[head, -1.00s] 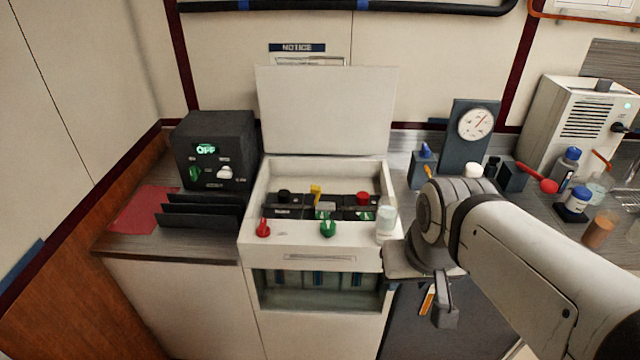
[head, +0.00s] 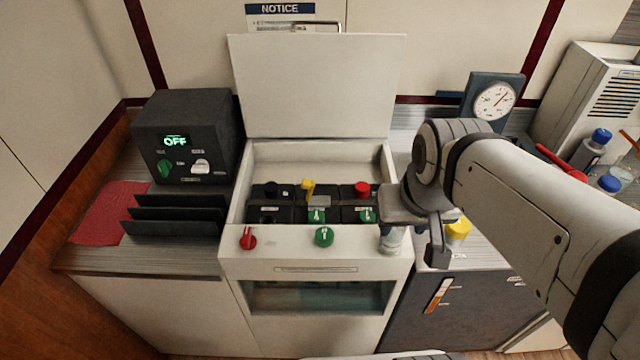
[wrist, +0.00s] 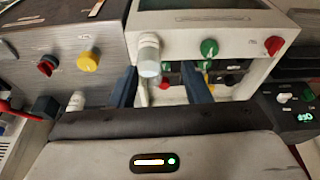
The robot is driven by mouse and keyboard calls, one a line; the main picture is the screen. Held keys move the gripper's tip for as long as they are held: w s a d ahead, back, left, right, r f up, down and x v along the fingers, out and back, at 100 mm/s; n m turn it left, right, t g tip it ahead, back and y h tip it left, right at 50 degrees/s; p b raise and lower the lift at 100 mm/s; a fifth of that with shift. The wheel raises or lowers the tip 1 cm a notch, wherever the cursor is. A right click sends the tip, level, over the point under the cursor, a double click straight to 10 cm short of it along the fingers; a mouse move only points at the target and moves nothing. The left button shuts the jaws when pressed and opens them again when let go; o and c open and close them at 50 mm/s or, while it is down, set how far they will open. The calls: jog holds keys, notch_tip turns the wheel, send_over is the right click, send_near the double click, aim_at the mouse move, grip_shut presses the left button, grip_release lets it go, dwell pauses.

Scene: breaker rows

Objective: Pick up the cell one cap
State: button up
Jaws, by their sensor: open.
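The open white box (head: 288,249) holds black cells with caps: a black cap (head: 271,190), a yellow cap (head: 307,187), a red cap (head: 361,188) and green caps (head: 317,215), (head: 367,215). I cannot read which one is cell one. My gripper (wrist: 158,68) is open and empty, its two blue-grey fingers apart. In the head view it hangs at the box's front right corner, right of the cells, and one finger is hidden. A clear, pale-topped jar (wrist: 149,56) shows between the fingers in the wrist view, apparently ungripped.
The box's front ledge carries a red knob (head: 248,237) and a green knob (head: 324,237). Its raised lid (head: 312,85) stands behind. A dark OFF unit (head: 187,135) and black racks (head: 175,214) are left.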

jog(key=o, duration=0.4)
jog(key=w+a+f+n+g+b, duration=0.1)
jog(key=w+a+f, duration=0.3)
jog(key=w, duration=0.2)
jog(key=shift+w+b, duration=0.15)
jog(key=shift+b, duration=0.25)
jog(key=n+g+b, duration=0.1)
jog(key=g+b, duration=0.1)
send_over(324, 234)
jog(key=f, duration=0.7)
jog(key=shift+d+f, duration=0.25)
jog(key=shift+f, duration=0.05)
jog(key=shift+a+f+p, duration=0.25)
jog(key=shift+f+p, duration=0.05)
jog(key=shift+f, duration=0.4)
jog(key=shift+f+p, duration=0.45)
jog(key=shift+f, duration=2.9)
